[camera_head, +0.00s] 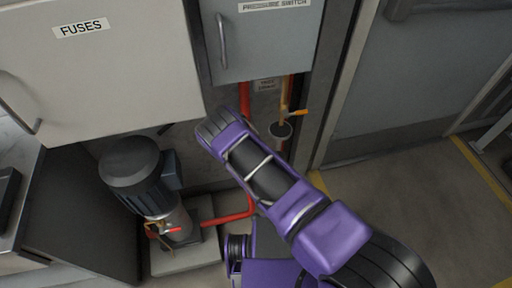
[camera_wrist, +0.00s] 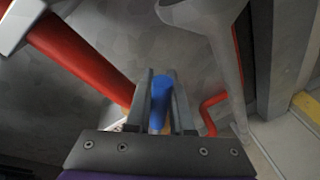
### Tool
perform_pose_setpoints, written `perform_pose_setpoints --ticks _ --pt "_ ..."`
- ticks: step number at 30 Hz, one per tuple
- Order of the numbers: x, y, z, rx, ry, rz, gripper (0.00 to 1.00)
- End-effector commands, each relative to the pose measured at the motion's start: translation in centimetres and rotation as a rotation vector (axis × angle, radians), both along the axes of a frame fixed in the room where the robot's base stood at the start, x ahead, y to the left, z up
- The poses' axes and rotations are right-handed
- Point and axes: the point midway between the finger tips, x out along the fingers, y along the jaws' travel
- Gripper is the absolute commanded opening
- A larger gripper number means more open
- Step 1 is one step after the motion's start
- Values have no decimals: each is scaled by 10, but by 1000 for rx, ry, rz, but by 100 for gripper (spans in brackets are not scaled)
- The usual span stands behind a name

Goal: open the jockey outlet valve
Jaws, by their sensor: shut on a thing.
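My gripper (camera_wrist: 160,78) is shut on a blue handle (camera_wrist: 160,100) in the wrist view, with one finger on each side of it. The handle looks like a valve lever and points up between the fingers. An orange-brown part shows just behind the left finger. The valve body below is mostly hidden by the fingers and palm. In the head view my arm reaches toward the wall below the cabinets, and its own wrist hides the fingers and the blue handle. No label shows whether this is the jockey outlet valve.
A motor pump (camera_head: 145,185) stands at lower left with red pipe (camera_head: 232,216) beside it. The fuses cabinet (camera_head: 95,75) and pressure switch cabinet (camera_head: 262,45) hang above. A thick red pipe (camera_wrist: 75,55) runs left of my gripper.

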Motion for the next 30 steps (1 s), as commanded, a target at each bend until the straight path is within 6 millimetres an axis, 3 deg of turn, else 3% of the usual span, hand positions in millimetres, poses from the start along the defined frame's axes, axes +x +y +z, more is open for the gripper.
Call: perform_pose_setpoints --ticks 20,21,25,30 --pt "-2 -6 0 -17 -1 1 0" --pt "-2 -6 -1 -17 -1 1 28" --pt "-1 -6 0 -17 -2 0 51" --pt "-1 -6 0 -17 -4 1 51"
